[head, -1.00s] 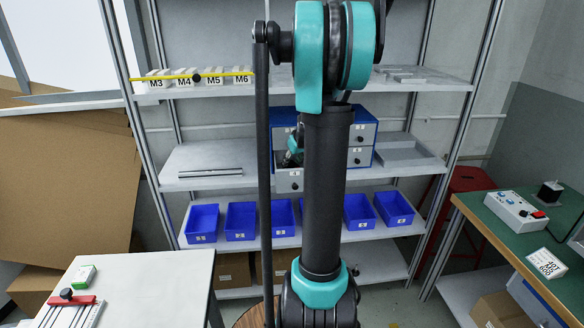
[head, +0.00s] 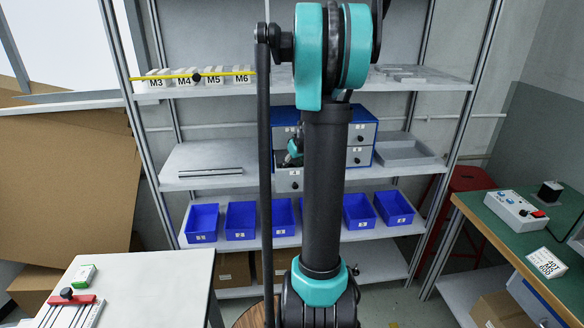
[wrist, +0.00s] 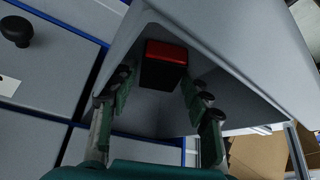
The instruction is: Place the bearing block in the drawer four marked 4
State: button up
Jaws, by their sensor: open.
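A small block with a red face and dark sides (wrist: 164,62), which appears to be the bearing block, sits inside a grey open drawer (wrist: 225,55) in the wrist view. My gripper (wrist: 158,80) is open, with one finger on each side of the block and a gap to it. In the head view the pulled-out drawer (head: 289,181) is at the lower left of the blue drawer cabinet (head: 364,114), with my gripper (head: 293,155) just above it. My arm hides much of the cabinet, and I cannot read the open drawer's mark.
Blue bins (head: 241,221) line the shelf below the cabinet. A grey tray (head: 408,153) is to its right and metal bars (head: 210,172) lie to its left. A white table (head: 150,275) stands at front left and a green-topped bench (head: 500,230) at right.

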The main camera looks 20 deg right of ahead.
jog(key=v, duration=1.2)
jog(key=shift+r, duration=0.1)
jog(key=shift+c, duration=0.4)
dwell(0.5)
